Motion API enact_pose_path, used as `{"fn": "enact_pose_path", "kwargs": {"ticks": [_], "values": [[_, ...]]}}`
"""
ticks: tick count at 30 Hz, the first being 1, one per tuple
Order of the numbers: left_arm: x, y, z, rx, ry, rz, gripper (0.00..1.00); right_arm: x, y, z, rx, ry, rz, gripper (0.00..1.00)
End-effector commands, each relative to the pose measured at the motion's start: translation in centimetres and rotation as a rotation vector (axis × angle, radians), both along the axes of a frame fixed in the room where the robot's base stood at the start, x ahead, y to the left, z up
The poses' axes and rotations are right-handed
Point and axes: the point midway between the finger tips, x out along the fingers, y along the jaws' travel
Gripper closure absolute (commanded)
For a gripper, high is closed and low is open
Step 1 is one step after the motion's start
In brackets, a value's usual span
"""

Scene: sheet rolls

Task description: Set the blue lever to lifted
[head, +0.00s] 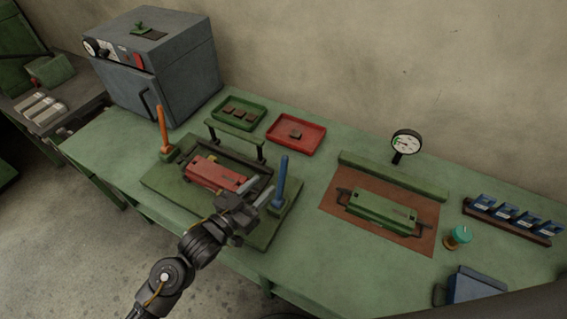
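The blue lever (280,180) stands nearly upright at the right side of a green base plate (165,184). An orange lever (163,126) stands nearly upright at the plate's far left. A red block with a handle (217,173) lies between them on the plate. My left gripper (260,190) is over the right part of the plate, just left of the blue lever. Its two fingers are apart with nothing seen between them. I cannot tell if a finger touches the lever. The gripper hides part of the plate. My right gripper is not in view.
A black and green bar frame (236,134) stands behind the red block. Green (239,112) and red trays (296,134) lie behind it. A green block (381,209) sits on a brown mat (336,216) at right, near a dial gauge (406,143). A grey oven (160,65) stands far left.

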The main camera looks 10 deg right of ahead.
Motion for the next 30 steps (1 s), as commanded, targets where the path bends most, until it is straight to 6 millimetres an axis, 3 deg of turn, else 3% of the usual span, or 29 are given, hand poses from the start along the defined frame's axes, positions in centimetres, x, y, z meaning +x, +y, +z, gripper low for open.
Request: {"fn": "enact_pose_path", "kwargs": {"ticks": [15, 30], "values": [[6.2, -6.1, 0.3, -0.001, 0.001, 0.002, 0.62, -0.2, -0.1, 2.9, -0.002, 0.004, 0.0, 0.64], [7.1, -7.1, 0.1, 0.0, 0.0, 0.001, 0.64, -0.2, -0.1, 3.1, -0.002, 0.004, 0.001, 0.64]]}}
